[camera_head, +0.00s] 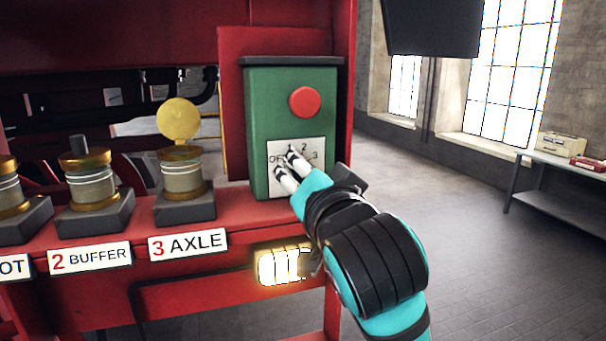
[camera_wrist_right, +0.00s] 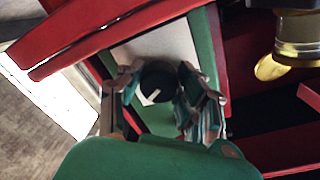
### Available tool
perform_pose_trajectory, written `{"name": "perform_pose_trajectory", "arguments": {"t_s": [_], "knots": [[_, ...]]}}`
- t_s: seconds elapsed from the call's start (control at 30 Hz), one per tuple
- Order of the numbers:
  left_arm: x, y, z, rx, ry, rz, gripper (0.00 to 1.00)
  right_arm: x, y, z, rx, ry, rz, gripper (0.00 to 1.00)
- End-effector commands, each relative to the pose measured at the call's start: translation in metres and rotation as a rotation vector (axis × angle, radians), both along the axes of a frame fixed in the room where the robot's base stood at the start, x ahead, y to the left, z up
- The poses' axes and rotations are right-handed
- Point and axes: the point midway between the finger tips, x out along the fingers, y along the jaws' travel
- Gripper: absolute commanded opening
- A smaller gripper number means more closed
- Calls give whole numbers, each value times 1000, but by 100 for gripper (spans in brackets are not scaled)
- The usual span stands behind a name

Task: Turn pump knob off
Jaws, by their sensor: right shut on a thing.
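The green pump box (camera_head: 262,113) stands on the red bench, with a red button (camera_head: 305,102) on its front. Below the button is a white dial plate (camera_head: 313,145) marked "OF", 2 and 3; part of the lettering is covered. My right gripper (camera_head: 289,168) reaches in from the lower right, its fingertips at the plate. In the right wrist view my right gripper (camera_wrist_right: 158,92) has a finger on each side of the black pump knob (camera_wrist_right: 157,77), shut on it. A white arrow on the knob shows there. Fingers hide the knob in the head view. My left gripper is not in view.
Brass-ringed oilers (camera_head: 183,172) stand left of the box above labels "2 BUFFER" and "3 AXLE" (camera_head: 188,244). One has a raised yellow lid (camera_head: 178,119). A glowing lamp (camera_head: 280,265) is under the bench edge (camera_head: 215,262). Open floor lies right, with a side table (camera_head: 560,165) beyond.

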Motion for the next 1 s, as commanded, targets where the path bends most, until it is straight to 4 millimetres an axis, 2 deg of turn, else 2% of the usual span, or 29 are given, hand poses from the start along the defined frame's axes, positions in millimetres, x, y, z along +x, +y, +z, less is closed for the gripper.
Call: {"name": "perform_pose_trajectory", "arguments": {"t_s": [0.03,0.1,0.47,0.67,1.0], "knots": [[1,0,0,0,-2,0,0,0,0,0,0,1,-1,12],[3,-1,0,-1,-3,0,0,0,0,0,0,1,-1,3],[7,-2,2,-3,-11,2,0,0,0,0,-55,-18,0,2],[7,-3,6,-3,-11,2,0,1,0,1,-176,-57,0,2],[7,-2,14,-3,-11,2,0,1,-1,1,-476,-155,0,2]]}}
